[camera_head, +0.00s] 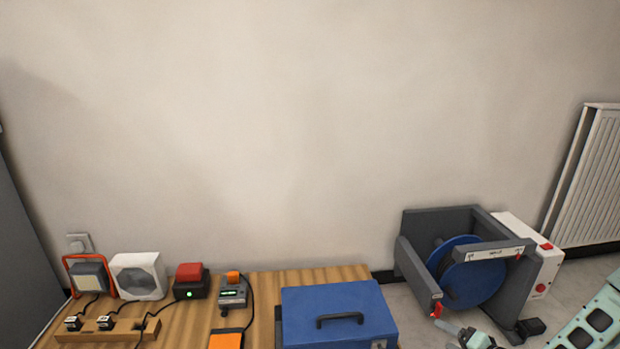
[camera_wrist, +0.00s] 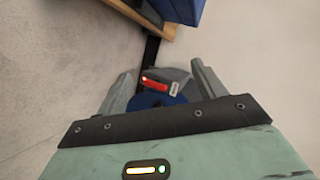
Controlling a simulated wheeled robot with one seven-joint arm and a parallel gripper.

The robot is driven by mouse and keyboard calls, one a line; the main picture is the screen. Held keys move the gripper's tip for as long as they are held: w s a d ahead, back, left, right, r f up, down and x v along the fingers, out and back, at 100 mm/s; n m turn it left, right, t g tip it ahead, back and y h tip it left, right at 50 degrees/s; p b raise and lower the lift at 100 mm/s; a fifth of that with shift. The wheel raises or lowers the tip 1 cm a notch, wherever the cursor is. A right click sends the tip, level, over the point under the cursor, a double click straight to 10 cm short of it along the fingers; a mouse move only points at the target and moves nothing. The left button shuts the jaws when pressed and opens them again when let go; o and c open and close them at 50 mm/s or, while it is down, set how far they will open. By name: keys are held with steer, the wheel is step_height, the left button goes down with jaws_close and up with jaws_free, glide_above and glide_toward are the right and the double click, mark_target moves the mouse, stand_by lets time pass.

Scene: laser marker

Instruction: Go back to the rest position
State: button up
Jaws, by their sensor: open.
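My gripper (camera_wrist: 161,72) shows in the wrist view with its two grey fingers spread apart and nothing held between them. Beyond the fingers is a grey part with a red piece (camera_wrist: 155,80) and a bit of blue (camera_wrist: 150,100). In the head view, part of my mint-green arm (camera_head: 592,322) is at the bottom right. The end of my arm is at the bottom edge, just below a dark grey frame (camera_head: 418,222) holding a blue reel (camera_head: 470,280). The fingers are not clear there.
A wooden table (camera_head: 262,290) holds a blue case (camera_head: 335,305), a red-topped box (camera_head: 190,280), a white box (camera_head: 138,275), a work lamp (camera_head: 90,277) and a power strip (camera_head: 105,332). A white unit with red buttons (camera_head: 545,275) adjoins the frame. A radiator (camera_head: 590,180) is at right.

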steer(key=s+a+r+n+g+h+p, duration=0.1)
steer(key=a+r+n+g, duration=0.35)
steer(key=a+r, duration=0.45)
steer(key=a+r+n+g+h+p, duration=0.15)
steer(key=a+r+n+g, duration=0.4)
steer(key=r, duration=0.55)
steer(key=s+a+r+n+g+h+p, duration=0.15)
steer(key=s+a+r+n, duration=0.3)
steer(key=s+r, duration=0.65)
steer(key=s+a+r+n+g+h+p, duration=0.1)
steer(key=s+a+r+n+p, duration=0.15)
steer(key=s+a+r, duration=0.8)
steer(key=s+d+r+p, duration=0.2)
steer(key=r+p, duration=1.5)
steer(key=p, duration=0.1)
steer(key=s+d+r+p, duration=0.2)
steer(key=r+p, duration=1.6)
steer(key=p, duration=0.1)
steer(key=shift+r, duration=0.15)
steer(key=shift+s+d, duration=0.1)
steer(key=shift+d, duration=0.05)
